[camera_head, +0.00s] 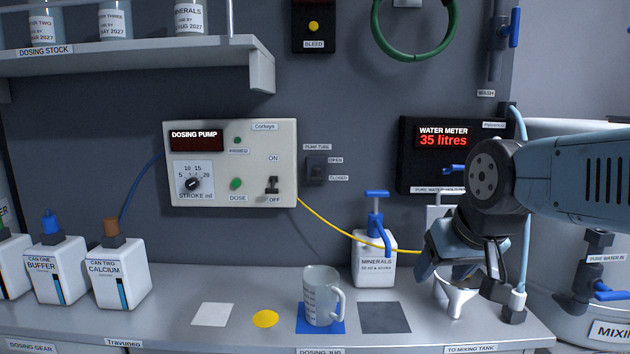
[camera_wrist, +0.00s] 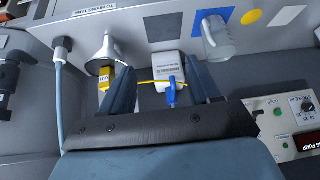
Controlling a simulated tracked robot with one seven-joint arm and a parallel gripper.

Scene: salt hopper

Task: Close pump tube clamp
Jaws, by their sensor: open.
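The pump tube clamp (camera_head: 316,168) is a small dark block on the wall in the head view, right of the dosing pump panel. It has a PUMP TUBE label above and OPEN and CLOSED labels at its right. Its lever setting is too small to tell. A yellow tube (camera_head: 345,227) runs from the panel's lower right toward my gripper (camera_head: 466,262); it also shows in the wrist view (camera_wrist: 147,82). My gripper is open, well right of the clamp and above the counter by the funnel. In the wrist view its fingers (camera_wrist: 157,75) are spread; I see no object gripped.
A minerals pump bottle (camera_head: 374,262) and a jug (camera_head: 320,295) on a blue mat stand on the counter below the clamp. A white funnel (camera_head: 459,295) is beneath my gripper. The water meter (camera_head: 442,145) is behind my arm.

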